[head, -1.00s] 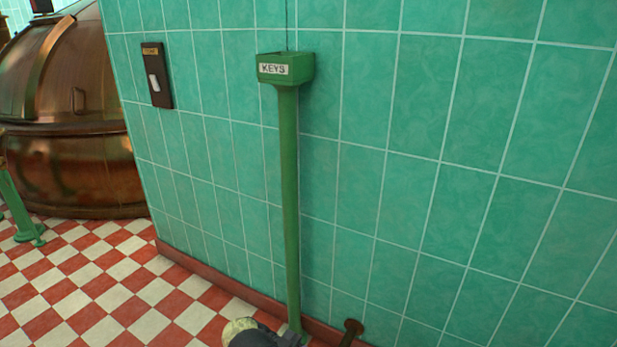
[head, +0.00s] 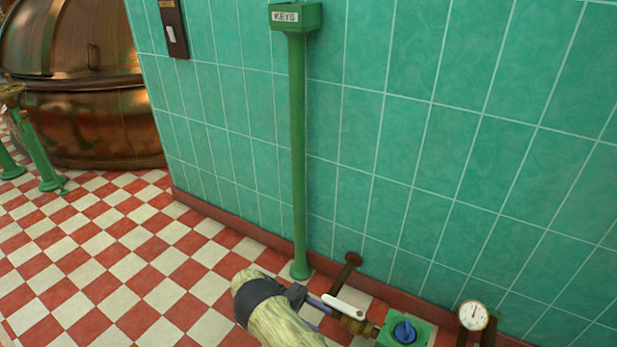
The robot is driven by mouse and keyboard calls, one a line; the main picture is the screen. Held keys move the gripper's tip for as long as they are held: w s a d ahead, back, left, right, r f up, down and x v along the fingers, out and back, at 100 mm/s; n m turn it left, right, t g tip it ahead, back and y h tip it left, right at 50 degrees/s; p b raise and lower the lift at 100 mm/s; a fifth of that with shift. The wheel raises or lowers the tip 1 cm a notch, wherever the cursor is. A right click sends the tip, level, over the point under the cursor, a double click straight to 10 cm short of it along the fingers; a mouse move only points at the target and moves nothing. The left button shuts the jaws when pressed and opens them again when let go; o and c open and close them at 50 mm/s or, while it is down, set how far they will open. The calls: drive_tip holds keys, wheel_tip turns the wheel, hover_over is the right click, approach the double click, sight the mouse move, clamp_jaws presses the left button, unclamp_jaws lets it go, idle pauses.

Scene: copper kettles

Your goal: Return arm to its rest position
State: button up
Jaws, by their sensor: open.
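My gripper (head: 323,318) is low in the head view, at the end of my cream and dark grey arm. Its purple fingers are apart, with nothing seen between them. They are close to the white lever (head: 343,306) of a brass valve (head: 359,326). I cannot tell whether a finger touches the lever. Part of the hand is hidden behind my arm.
A green post (head: 298,160) with a KEYS box (head: 295,17) stands against the green tiled wall (head: 420,130). A green box with a blue knob (head: 404,332) and a gauge (head: 473,316) are at lower right. A copper kettle (head: 80,120) stands at left. The checkered floor (head: 120,250) is clear at lower left.

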drive_tip(key=w+d+r+n+t+y+p, duration=0.25)
drive_tip(key=w+d+r+n+t, duration=0.2)
drive_tip(key=w+r+t, duration=0.35)
drive_tip(key=w+d+r+n+t+y+p, duration=0.2)
drive_tip(key=w+d+r+n+t+p, duration=0.3)
drive_tip(key=r, duration=0.6)
drive_tip(key=w+d+r+n+t+y+p, duration=0.1)
drive_tip(key=w+d+r+n+t+y, duration=0.1)
drive_tip(key=w+d+r+t, duration=0.45)
drive_tip(key=s+a+r+n+g+y+p, duration=0.1)
drive_tip(key=s+a+r+n+y+p, duration=0.25)
drive_tip(key=s+r+n+y, duration=0.45)
drive_tip(key=s+r+n+g+p, duration=0.3)
drive_tip(key=s+n+g, duration=0.3)
drive_tip(key=s, duration=1.7)
wheel_tip(320, 180, up, 38)
drive_tip(key=d+m+p, duration=0.1)
drive_tip(key=p, duration=3.7)
drive_tip(key=shift+g+y, duration=0.35)
drive_tip(key=shift+y, duration=0.1)
